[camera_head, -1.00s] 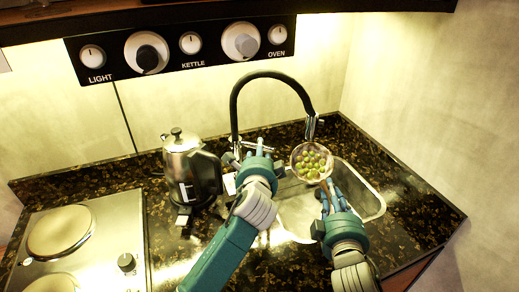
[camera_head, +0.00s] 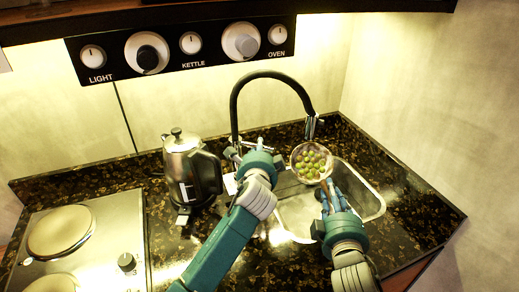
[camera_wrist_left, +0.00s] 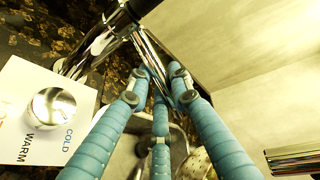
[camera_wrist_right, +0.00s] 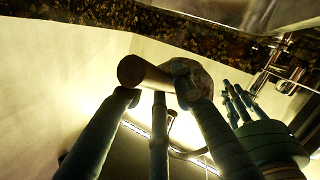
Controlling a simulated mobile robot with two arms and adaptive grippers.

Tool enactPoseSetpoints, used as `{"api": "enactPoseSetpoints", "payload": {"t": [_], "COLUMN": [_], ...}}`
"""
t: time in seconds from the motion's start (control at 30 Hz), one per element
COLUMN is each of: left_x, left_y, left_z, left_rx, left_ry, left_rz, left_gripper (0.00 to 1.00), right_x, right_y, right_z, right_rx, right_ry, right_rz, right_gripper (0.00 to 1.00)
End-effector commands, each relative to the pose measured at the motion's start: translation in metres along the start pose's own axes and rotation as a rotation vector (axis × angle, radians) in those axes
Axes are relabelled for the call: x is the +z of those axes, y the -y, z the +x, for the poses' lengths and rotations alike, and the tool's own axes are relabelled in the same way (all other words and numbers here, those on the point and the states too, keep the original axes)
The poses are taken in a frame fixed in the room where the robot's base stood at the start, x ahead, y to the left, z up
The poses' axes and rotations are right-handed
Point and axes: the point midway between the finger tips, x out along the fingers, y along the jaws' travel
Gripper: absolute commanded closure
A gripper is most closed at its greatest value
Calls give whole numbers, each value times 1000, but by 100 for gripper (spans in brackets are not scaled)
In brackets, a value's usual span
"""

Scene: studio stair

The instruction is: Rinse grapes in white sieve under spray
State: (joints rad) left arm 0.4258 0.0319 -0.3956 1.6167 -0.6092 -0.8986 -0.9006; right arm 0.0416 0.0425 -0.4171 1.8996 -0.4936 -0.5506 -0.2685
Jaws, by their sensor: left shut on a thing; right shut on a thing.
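The white sieve (camera_head: 296,153) holds several green grapes (camera_head: 312,162) and hangs over the sink, right below the tap's spray head (camera_head: 311,126). No water stream is visible. My right gripper (camera_head: 327,193) is shut on the sieve's brown handle, which also shows in the right wrist view (camera_wrist_right: 140,72). My left gripper (camera_head: 242,148) is at the base of the black tap (camera_head: 234,108). In the left wrist view its blue fingers (camera_wrist_left: 160,85) close around a chrome tap lever (camera_wrist_left: 150,58). The fingers partly hide the lever.
A steel kettle (camera_head: 183,160) stands left of my left arm. A hob (camera_head: 95,235) fills the front left. The sink (camera_head: 375,205) lies under the sieve, with dark counter (camera_head: 420,215) to its right. A cold/warm dial (camera_wrist_left: 52,107) sits beside the tap.

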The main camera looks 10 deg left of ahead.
Motion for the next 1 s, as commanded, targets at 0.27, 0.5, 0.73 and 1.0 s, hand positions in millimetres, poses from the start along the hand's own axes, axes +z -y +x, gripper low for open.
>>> {"api": "enactPoseSetpoints", "payload": {"t": [0.27, 0.5, 0.73, 1.0], "left_x": [7, 7, 7, 7], "left_y": [-3, -4, -4, -4], "left_z": [-8, -14, -14, -14], "left_rx": [-11, -16, -15, -15], "left_ry": [-119, -189, -190, -190], "left_rz": [35, 49, 48, 47], "left_gripper": [100, 100, 100, 61], "right_x": [-2, -2, -2, -2], "right_y": [-1, -1, -1, -1], "right_z": [0, 0, 0, 0], "right_rx": [2, 2, 2, 2], "right_ry": [-4, -4, -4, -4], "right_rz": [1, 1, 1, 1], "right_gripper": [100, 100, 100, 100]}}
